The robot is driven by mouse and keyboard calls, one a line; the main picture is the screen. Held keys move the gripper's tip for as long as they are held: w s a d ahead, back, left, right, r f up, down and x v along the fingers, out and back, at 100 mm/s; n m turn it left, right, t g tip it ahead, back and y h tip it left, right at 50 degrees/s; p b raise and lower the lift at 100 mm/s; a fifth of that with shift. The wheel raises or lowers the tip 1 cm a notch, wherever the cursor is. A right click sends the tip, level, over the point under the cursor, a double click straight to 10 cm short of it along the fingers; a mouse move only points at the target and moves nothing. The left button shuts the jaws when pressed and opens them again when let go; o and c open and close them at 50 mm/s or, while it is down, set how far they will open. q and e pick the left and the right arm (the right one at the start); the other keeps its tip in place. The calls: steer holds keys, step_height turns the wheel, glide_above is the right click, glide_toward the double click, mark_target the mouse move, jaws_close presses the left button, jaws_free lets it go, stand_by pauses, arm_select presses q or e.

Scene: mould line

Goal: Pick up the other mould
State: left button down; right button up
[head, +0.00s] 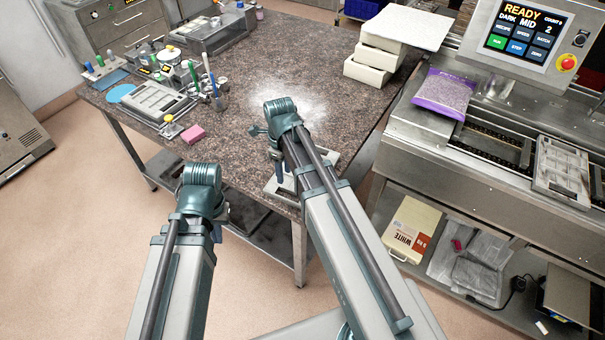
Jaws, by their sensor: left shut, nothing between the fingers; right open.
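A grey rectangular mould (153,101) lies on the left part of the speckled table. Another mould (562,168) lies on the machine at the right. A pale, flat, frame-like piece (336,160) is at the table's front edge, mostly hidden behind my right arm; I cannot tell for certain whether it is a mould. My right gripper (284,172) is open above or at this piece, its fingers largely hidden by the arm. My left gripper (218,222) is shut and empty in front of the table's front edge, mostly hidden behind its wrist.
A pink sponge (194,134) and a cup with tools (219,100) stand on the table (240,75). White powder (300,95) covers its middle. White blocks (378,57) are stacked at the back right. A purple bag (443,92) lies on the machine below a control screen (522,32).

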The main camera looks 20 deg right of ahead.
steer(key=b, duration=0.7)
glide_above(285, 199)
step_height(285, 199, down, 8)
steer(key=shift+d+r, duration=0.15)
step_height(285, 199, down, 5)
steer(key=b, duration=0.5)
steer(key=shift+f, duration=0.2)
steer(key=shift+r, duration=0.1)
jaws_close()
stand_by(0.5)
